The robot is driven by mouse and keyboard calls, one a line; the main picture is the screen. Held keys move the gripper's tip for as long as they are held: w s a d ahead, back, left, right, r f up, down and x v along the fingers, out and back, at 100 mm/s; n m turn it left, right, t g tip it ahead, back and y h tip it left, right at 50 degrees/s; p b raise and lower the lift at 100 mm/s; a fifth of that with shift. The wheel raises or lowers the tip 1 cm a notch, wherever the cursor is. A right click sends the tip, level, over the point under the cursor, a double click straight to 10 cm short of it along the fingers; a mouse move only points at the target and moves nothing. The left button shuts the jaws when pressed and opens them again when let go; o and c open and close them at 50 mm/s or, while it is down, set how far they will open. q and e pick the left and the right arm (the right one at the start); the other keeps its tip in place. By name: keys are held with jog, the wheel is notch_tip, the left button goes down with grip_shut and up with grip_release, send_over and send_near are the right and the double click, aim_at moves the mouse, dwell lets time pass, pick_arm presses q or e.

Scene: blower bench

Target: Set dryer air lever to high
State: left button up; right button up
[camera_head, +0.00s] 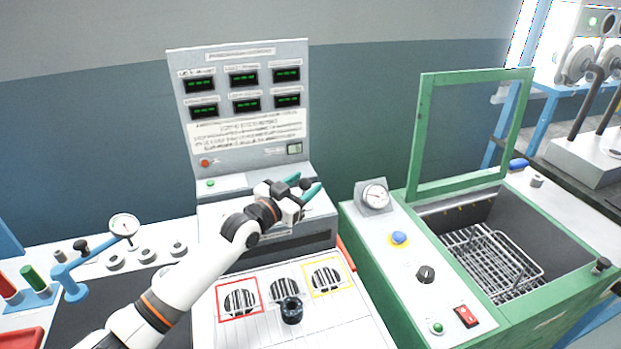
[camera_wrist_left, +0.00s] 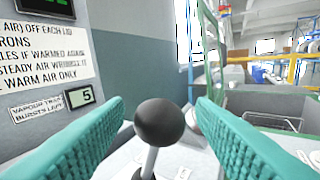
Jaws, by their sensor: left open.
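The lever shows in the left wrist view as a black ball knob (camera_wrist_left: 160,123) on a thin metal stem. It stands between the two teal fingers of my left gripper (camera_wrist_left: 160,106), with gaps to both. In the head view my left gripper (camera_head: 308,183) is open at the right side of the grey console (camera_head: 240,130), with the dark knob (camera_head: 305,184) between its fingers. My gripper and wrist hide part of the ledge and the lever's base. I cannot read the lever's setting marks. My right gripper is out of view.
A white bench with round grilles, framed red (camera_head: 222,300) and yellow (camera_head: 346,272), and a dark knob (camera_head: 291,310) lies in front. At right stands a green-edged tank (camera_head: 500,313) with a raised lid frame (camera_head: 415,135) and wire basket (camera_head: 490,262). A blue gauge stand (camera_head: 68,280) is at left.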

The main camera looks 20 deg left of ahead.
pick_arm(q)
jog(key=shift+x, duration=1.5)
grip_shut()
